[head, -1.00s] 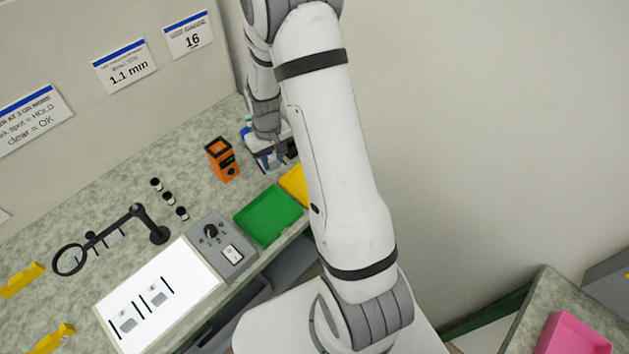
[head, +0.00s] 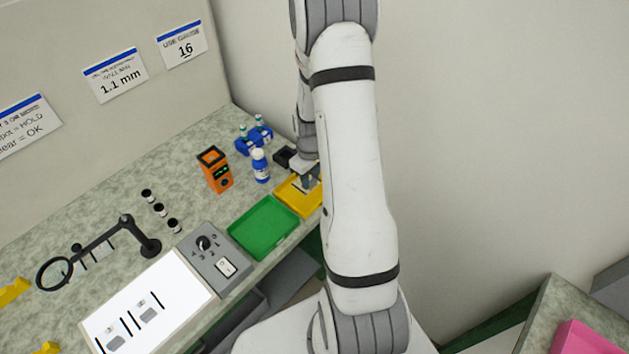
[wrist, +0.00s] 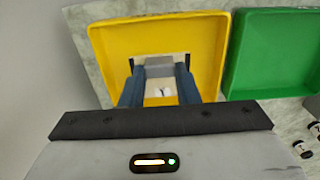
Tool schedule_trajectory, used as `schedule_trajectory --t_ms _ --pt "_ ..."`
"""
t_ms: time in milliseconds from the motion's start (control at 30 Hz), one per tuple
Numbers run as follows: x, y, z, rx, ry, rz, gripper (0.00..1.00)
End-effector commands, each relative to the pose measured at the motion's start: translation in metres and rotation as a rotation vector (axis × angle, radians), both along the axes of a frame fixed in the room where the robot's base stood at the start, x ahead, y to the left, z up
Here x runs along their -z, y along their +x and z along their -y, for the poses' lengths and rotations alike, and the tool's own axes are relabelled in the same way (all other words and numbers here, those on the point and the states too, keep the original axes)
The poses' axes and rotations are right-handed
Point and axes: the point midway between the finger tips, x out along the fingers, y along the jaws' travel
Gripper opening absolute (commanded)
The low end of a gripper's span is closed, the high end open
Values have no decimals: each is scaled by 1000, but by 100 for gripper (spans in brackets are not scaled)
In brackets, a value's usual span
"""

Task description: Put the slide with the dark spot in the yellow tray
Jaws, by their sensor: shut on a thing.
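My gripper (wrist: 160,93) is over the yellow tray (wrist: 210,50) in the wrist view, its blue fingers pointing into the tray. It is shut on a slide (wrist: 158,70), a small flat piece with a greyish part, held between the fingertips. Whether it touches the tray floor I cannot tell, and no dark spot can be made out on it. In the head view my gripper (head: 311,178) is over the yellow tray (head: 290,203), partly behind my arm. Two slides (head: 148,315) lie on the lit white panel (head: 185,287), between black lines.
The green tray (head: 264,228) adjoins the yellow one. A pink bin (head: 580,338) is at lower right.

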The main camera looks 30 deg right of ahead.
Motion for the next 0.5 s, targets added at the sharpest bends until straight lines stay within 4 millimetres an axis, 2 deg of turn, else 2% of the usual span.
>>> schedule_trajectory --t_ms 100,200,500 --pt "17 -1 0 1 1 -4 6" --pt "26 0 0 1 1 -1 6" --pt "29 0 0 1 0 0 6"
